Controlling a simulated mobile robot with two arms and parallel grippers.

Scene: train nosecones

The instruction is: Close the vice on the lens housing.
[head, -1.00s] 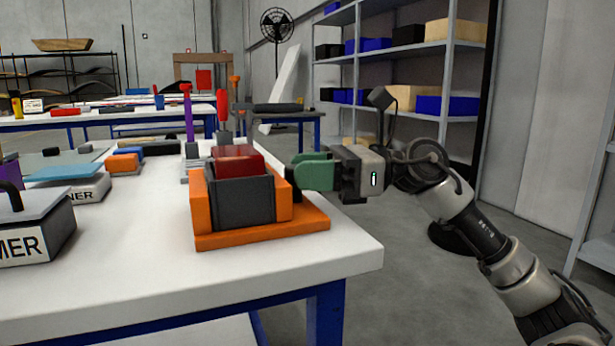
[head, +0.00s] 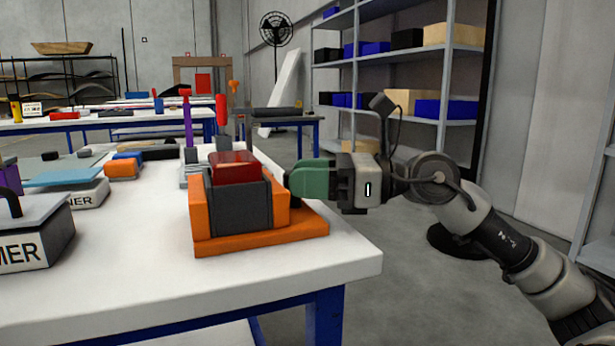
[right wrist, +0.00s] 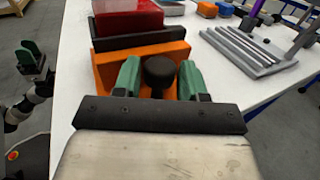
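The vice has an orange body and base (head: 262,240) and dark grey jaws (head: 242,208). It stands at the table's right front corner. The red lens housing (head: 235,166) sits upright between the jaws, its lower part hidden. In the right wrist view a dark jaw plate (right wrist: 140,40) stands close to the housing (right wrist: 125,16). My right gripper (head: 295,182) is at the vice's right side. My left gripper (right wrist: 34,60) shows small at the wrist view's left edge, away from the vice.
Grey labelled bins (head: 30,235) and a blue-lidded tray (head: 68,176) stand left on the white table (head: 130,260). An orange block (head: 123,167) and a grey ribbed rack (right wrist: 250,50) lie behind the vice. The table front is clear.

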